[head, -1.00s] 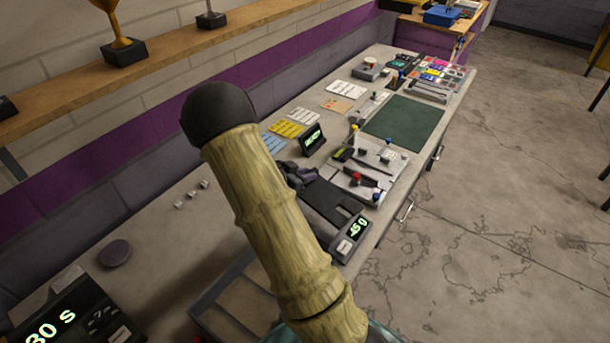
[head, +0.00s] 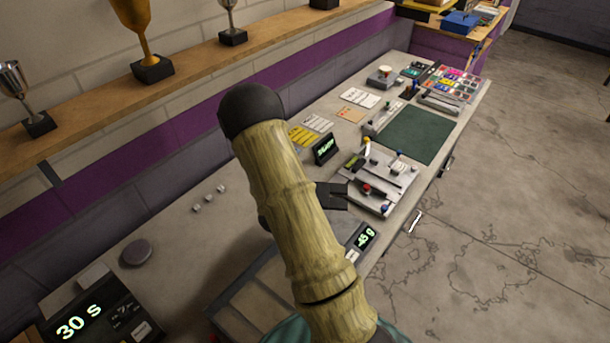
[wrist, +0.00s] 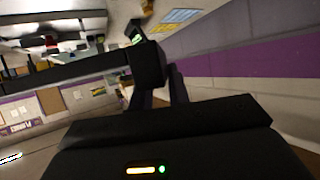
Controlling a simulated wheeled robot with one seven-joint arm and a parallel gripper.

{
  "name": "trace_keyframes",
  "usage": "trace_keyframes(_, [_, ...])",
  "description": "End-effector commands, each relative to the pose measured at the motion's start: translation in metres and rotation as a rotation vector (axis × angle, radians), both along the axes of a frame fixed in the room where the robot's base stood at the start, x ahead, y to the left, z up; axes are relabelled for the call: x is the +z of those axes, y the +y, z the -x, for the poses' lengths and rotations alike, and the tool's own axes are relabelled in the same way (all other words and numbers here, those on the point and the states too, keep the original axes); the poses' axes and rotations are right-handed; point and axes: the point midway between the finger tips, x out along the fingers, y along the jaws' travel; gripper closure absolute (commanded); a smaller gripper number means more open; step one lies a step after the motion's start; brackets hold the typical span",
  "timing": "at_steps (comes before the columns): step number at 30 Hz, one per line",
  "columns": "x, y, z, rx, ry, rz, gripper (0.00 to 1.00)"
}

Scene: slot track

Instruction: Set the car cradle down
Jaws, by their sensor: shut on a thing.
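The car cradle (head: 334,188) is a flat dark piece. In the head view only its forked end shows, to the right of my arm, and the arm hides the rest. In the wrist view the cradle (wrist: 65,74) is a long black bar with a block at its right end. My gripper (wrist: 160,72) is shut on that block and holds the bar out to the left. The gripper is hidden behind the arm in the head view. The cradle appears above the bench, beside the grey fixture plate (head: 378,200); I cannot tell whether it touches anything.
A scale with a green readout (head: 365,238) is in front of the cradle. A small black display (head: 325,149) stands behind it. A green mat (head: 418,134) lies further along. A timer reading 30 s (head: 82,322) and a round grey disc (head: 136,252) are near left.

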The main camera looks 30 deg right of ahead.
Motion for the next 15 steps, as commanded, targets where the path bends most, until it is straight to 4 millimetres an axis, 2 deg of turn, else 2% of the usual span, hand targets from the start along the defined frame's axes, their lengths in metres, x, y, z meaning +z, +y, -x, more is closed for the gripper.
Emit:
trace_keyframes(5, [-0.007,0.061,0.005,0.296,0.010,-0.001,1.00])
trace_keyframes(9, [-0.014,0.114,0.020,0.514,0.007,-0.002,1.00])
trace_keyframes(12, [-0.017,0.133,0.029,0.591,0.003,0.000,1.00])
trace_keyframes(15, [-0.019,0.140,0.031,0.615,-0.001,0.002,1.00])
